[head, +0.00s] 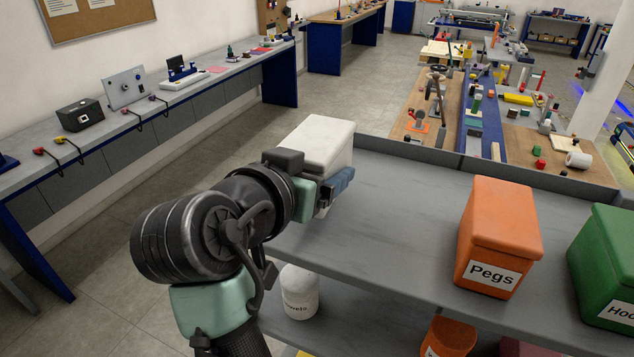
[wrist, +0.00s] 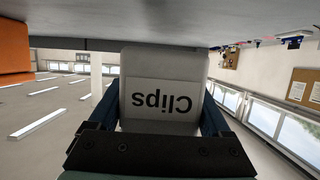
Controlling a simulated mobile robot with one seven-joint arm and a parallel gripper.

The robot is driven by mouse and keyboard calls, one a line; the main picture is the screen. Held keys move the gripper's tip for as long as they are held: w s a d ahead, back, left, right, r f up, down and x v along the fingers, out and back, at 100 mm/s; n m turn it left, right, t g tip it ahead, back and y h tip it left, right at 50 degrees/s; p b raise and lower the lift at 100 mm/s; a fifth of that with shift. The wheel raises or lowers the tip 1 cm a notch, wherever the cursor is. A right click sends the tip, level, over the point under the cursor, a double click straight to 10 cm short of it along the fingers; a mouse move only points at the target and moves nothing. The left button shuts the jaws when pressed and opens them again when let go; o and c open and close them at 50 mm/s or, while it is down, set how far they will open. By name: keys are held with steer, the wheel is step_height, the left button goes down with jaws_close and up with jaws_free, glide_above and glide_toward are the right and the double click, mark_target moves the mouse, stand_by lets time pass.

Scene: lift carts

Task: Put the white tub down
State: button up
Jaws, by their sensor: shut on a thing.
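The white tub (head: 318,138) is at the far left corner of the cart's grey upper shelf (head: 390,215) in the head view. My gripper (head: 328,192) is shut on it from the near side. In the wrist view, which is upside down, the tub (wrist: 163,75) shows a "Clips" label between two dark blue fingers. The tub looks upright and close to the shelf level. I cannot tell whether its base touches the shelf; my gripper and arm hide its lower part in the head view.
An orange "Pegs" tub (head: 500,235) and a green tub (head: 605,265) stand on the right of the upper shelf. The middle of that shelf is clear. A white container (head: 299,292) stands on the lower shelf. A cluttered workbench (head: 400,130) lies behind the cart.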

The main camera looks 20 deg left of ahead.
steer(key=shift+f, duration=1.5)
steer(key=shift+f, duration=0.1)
steer(key=o, duration=1.5)
steer(key=shift+f, duration=0.1)
steer(key=shift+s+r, duration=0.15)
steer(key=shift+r, duration=0.05)
steer(key=b+v, duration=0.2)
steer(key=v, duration=0.9)
steer(key=shift+s+r, duration=0.1)
steer(key=shift+s, duration=0.3)
